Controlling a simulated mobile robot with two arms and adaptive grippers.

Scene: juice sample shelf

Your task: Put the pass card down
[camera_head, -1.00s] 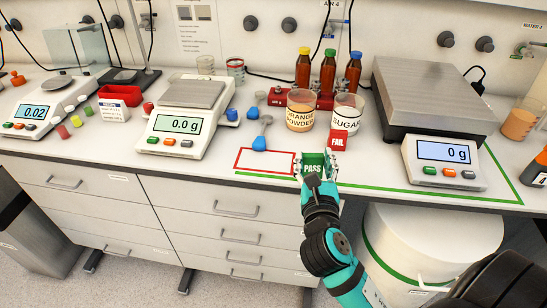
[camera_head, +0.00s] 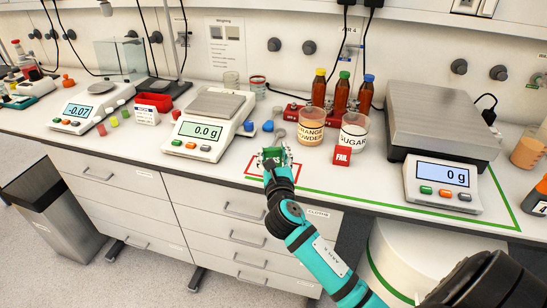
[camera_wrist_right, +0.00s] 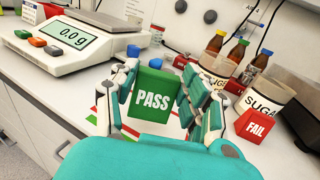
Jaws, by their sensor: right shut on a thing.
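The green PASS card (camera_head: 272,155) is held in my right gripper (camera_head: 275,157), over the red-outlined rectangle (camera_head: 249,168) on the white bench. In the right wrist view the card (camera_wrist_right: 153,98) stands upright between the fingers, its white lettering facing the camera. Red lines of the rectangle show below and beside it. The gripper hides much of the rectangle in the head view, and I cannot tell whether the card touches the bench. My left gripper is not in view.
The red FAIL card (camera_head: 342,156) stands to the right, before the sugar cup (camera_head: 353,135) and orange powder cup (camera_head: 311,128). A scale (camera_head: 205,131) is at left, a larger scale (camera_head: 442,185) at right. Several bottles (camera_head: 341,97) stand behind the cups.

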